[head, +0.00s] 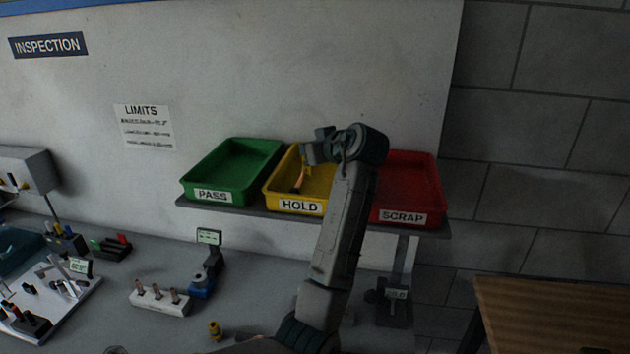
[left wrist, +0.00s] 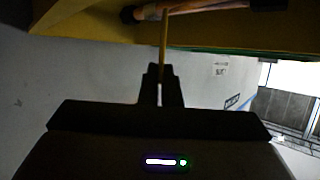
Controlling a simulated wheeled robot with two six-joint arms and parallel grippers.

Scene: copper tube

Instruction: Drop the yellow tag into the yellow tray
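The yellow tray (head: 271,198), labelled HOLD, sits on the shelf between the green and red trays. A copper tube (head: 298,181) lies in it; the left wrist view shows the tube (left wrist: 215,6) and the yellow tray wall (left wrist: 90,28). My left gripper (head: 312,150) is over the tray. Its fingers (left wrist: 161,88) are shut on a thin yellow strip, which looks like the yellow tag seen edge-on (left wrist: 164,45). The tag (head: 308,154) shows as a small orange-yellow patch at the fingers in the head view. My right gripper is not in view.
The green PASS tray (head: 235,170) and red SCRAP tray (head: 408,185) flank the yellow one. Below are a white block with copper pieces (head: 160,300), a blue-based gauge (head: 203,283) and a small yellow object (head: 215,331) on the bench. A wooden table (head: 560,310) stands at right.

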